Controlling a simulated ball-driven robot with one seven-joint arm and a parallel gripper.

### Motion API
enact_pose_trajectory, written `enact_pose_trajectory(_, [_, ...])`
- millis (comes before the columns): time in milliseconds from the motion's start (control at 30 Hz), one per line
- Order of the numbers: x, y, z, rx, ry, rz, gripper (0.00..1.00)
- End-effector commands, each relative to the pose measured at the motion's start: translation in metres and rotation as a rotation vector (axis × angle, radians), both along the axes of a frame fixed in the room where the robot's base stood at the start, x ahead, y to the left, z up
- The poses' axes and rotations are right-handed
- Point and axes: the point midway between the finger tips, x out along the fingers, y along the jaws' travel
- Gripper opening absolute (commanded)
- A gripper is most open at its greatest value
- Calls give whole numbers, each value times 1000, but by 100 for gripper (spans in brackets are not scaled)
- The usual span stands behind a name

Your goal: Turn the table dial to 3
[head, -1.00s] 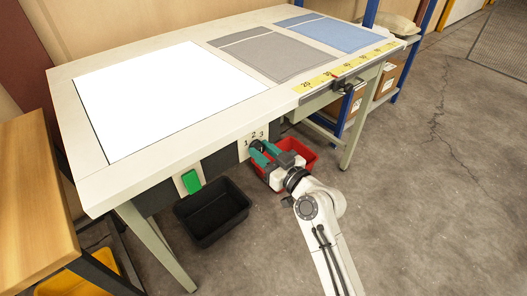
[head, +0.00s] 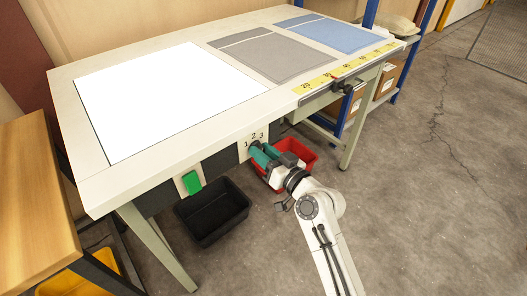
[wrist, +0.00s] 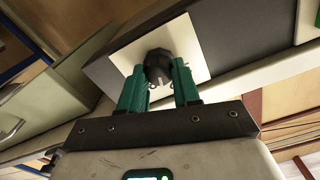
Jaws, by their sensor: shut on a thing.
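The dial (wrist: 158,64) is a black knob on a cream plate (wrist: 192,40) on the front of the table. In the head view the plate (head: 243,149) carries the numbers 1, 2 and 3, and my gripper covers part of the knob. My gripper (wrist: 160,80) has green fingers, one on each side of the knob, and is shut on it. In the head view my gripper (head: 258,150) reaches the plate from the lower right. A pale mark shows on the knob's near side in the wrist view. Which number the dial points to cannot be told.
A green button (head: 192,182) sits left of the dial on the table front. A black bin (head: 240,205) and a red bin (head: 300,150) are below. The table (head: 190,135) carries a white panel, a grey cloth and a blue cloth. The floor at right is clear.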

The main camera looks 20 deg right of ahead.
Motion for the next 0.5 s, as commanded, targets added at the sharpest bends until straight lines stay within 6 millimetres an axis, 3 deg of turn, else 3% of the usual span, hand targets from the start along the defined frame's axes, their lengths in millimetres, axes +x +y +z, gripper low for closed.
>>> enact_pose_trajectory(500, [1, -2, 1, 403, 131, -2, 1])
